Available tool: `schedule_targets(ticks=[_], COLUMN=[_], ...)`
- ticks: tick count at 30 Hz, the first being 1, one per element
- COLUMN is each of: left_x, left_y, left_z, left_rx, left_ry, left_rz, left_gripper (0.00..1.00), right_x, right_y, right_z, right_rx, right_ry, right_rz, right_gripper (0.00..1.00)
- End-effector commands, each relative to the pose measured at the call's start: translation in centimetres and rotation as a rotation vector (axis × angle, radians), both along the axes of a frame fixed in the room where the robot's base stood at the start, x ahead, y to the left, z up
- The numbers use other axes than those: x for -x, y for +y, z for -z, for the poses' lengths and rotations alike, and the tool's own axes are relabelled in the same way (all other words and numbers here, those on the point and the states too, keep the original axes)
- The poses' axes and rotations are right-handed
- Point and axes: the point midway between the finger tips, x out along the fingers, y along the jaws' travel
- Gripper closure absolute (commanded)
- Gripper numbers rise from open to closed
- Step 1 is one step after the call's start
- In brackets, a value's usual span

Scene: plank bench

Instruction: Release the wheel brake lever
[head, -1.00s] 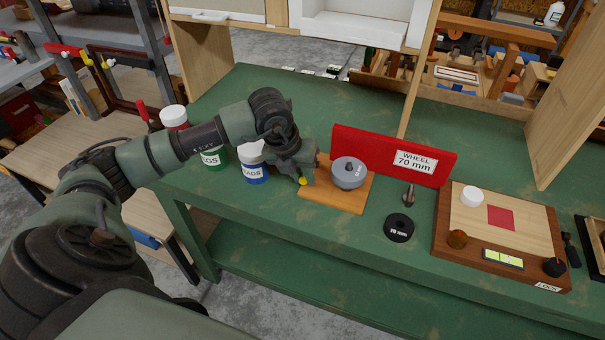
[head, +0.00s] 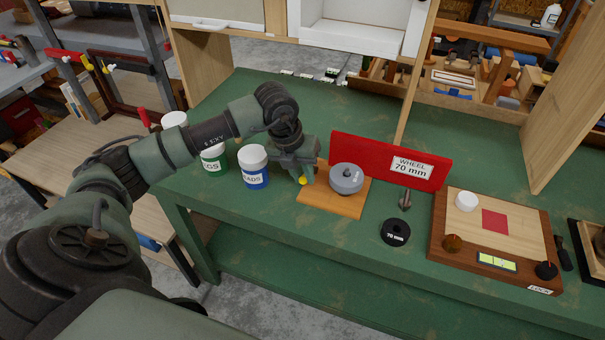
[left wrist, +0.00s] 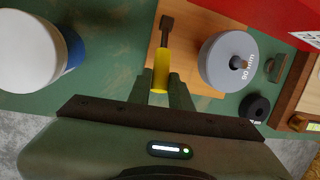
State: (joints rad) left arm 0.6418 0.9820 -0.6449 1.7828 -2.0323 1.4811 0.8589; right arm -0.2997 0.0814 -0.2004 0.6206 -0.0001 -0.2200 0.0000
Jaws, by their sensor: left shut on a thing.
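The wheel brake lever has a yellow grip (left wrist: 160,72) on a dark shaft in the left wrist view. My left gripper (left wrist: 168,84) is shut on that grip; in the head view the gripper (head: 304,178) hides most of the lever. The lever stands at the left part of a wooden base (head: 336,201). Beside it on the base is a grey wheel (head: 346,179) marked 90 mm on a dark spindle. My right gripper does not show.
A red board (head: 380,160) with a "WHEEL 70 mm" sign stands behind the base. A black 70 mm wheel (head: 394,233) lies to the right, near a wooden panel with a lock knob (head: 546,271). Lidded jars (head: 254,170) stand left of my gripper.

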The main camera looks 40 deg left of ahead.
Motion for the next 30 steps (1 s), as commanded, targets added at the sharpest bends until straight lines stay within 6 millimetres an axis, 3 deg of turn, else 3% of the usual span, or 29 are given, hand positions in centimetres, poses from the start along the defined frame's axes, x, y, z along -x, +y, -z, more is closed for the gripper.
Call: schedule_targets(ticks=[1, 10, 30], left_x=[-0.5, -1.2, -1.8], left_y=[0.2, 0.3, 0.4], left_z=[-0.8, -1.6, -2.1], left_rx=[0.001, 0.016, 0.03], left_ry=[-0.006, 0.051, 0.105], left_rz=[-0.002, -0.003, -0.001], left_gripper=[1.0, 1.0, 1.0], right_x=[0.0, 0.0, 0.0], right_y=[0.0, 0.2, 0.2], right_z=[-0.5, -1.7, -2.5], right_rx=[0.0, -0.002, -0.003], right_ry=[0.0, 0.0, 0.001], right_rz=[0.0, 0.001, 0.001], right_gripper=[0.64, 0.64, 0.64])
